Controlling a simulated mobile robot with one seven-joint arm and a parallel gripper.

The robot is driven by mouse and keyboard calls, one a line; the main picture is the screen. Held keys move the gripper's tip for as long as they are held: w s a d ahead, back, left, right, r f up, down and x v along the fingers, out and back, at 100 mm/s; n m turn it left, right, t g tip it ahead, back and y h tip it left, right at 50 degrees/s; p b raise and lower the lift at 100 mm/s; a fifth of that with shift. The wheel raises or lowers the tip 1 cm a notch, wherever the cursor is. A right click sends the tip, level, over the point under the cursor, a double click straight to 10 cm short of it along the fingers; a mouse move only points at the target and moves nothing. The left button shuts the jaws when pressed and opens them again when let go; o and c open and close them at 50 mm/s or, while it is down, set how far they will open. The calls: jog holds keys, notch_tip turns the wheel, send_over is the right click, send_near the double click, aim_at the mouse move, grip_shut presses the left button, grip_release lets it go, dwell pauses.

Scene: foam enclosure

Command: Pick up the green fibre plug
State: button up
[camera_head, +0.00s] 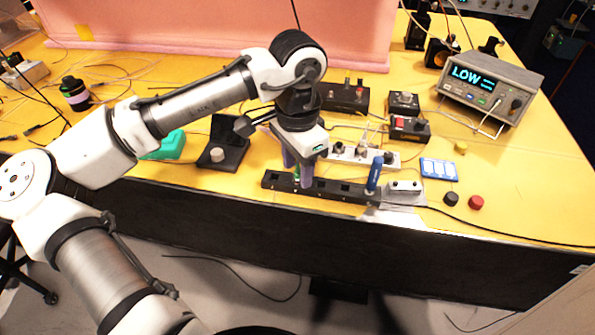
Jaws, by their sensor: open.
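The green fibre plug (296,173) shows as a small green sliver at the left part of a long black slotted strip (335,190) along the table's front edge. My gripper (297,174) points down over the strip with its two purple fingers apart. The green sliver shows between the fingers; most of the plug is hidden by them. I cannot tell whether either finger touches it.
A blue upright piece (374,175) stands at the strip's right end. A white socket strip (362,158) lies just behind. A black stand (222,148) and a green box (166,146) are to the left. Black and red knobs (476,202) lie right, with free table beyond.

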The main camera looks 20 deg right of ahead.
jog(key=shift+f, duration=0.2)
grip_shut()
jog(key=shift+r, duration=0.15)
